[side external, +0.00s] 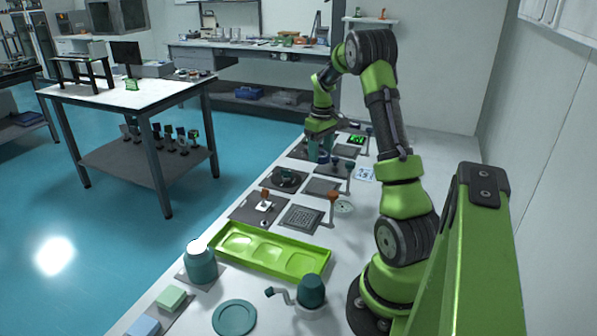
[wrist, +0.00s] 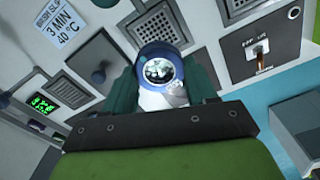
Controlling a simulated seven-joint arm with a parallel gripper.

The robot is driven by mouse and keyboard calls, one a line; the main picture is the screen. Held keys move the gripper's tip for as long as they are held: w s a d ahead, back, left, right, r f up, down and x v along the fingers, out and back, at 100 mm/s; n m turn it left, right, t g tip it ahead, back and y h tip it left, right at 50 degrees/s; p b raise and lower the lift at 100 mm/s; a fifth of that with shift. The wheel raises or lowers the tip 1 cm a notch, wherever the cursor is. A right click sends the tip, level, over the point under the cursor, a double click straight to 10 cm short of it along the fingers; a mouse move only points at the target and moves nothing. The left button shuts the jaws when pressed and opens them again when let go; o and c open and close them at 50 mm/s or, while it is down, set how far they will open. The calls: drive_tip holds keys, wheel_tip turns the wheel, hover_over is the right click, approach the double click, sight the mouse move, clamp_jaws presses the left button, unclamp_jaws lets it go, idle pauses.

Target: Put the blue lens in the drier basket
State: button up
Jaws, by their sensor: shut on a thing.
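My gripper (side external: 320,152) is over the far end of the long white bench in the side view, pointing down. In the wrist view my gripper (wrist: 164,82) has its two teal fingers shut on the blue lens (wrist: 143,55), a round glass in a blue rim. The lens is too small and hidden by the fingers to make out in the side view. I cannot tell for certain which thing is the drier basket. A dark round fixture (side external: 285,178) sits on a plate nearer along the bench, and a teal pot with a crank (side external: 311,291) stands at the near end.
A green tray with several hollows (side external: 270,250) and a teal canister (side external: 201,265) stand at the near end. Grated plates (side external: 303,218) and upright knobs (side external: 333,197) line the bench. A sign (wrist: 65,20) and a green display (wrist: 42,104) lie beside my gripper.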

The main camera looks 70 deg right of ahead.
drive_tip(key=w+a+r+n, duration=0.1)
drive_tip(key=a, duration=0.4)
drive_tip(key=n, duration=0.5)
hover_over(301, 218)
wheel_tip(301, 218, down, 6)
drive_tip(key=shift+f, duration=0.1)
drive_tip(key=shift+w+f, duration=0.1)
drive_tip(key=shift+f, duration=2.2)
drive_tip(key=shift+f, duration=0.1)
drive_tip(key=o, duration=1.1)
drive_tip(key=shift+c, duration=0.2)
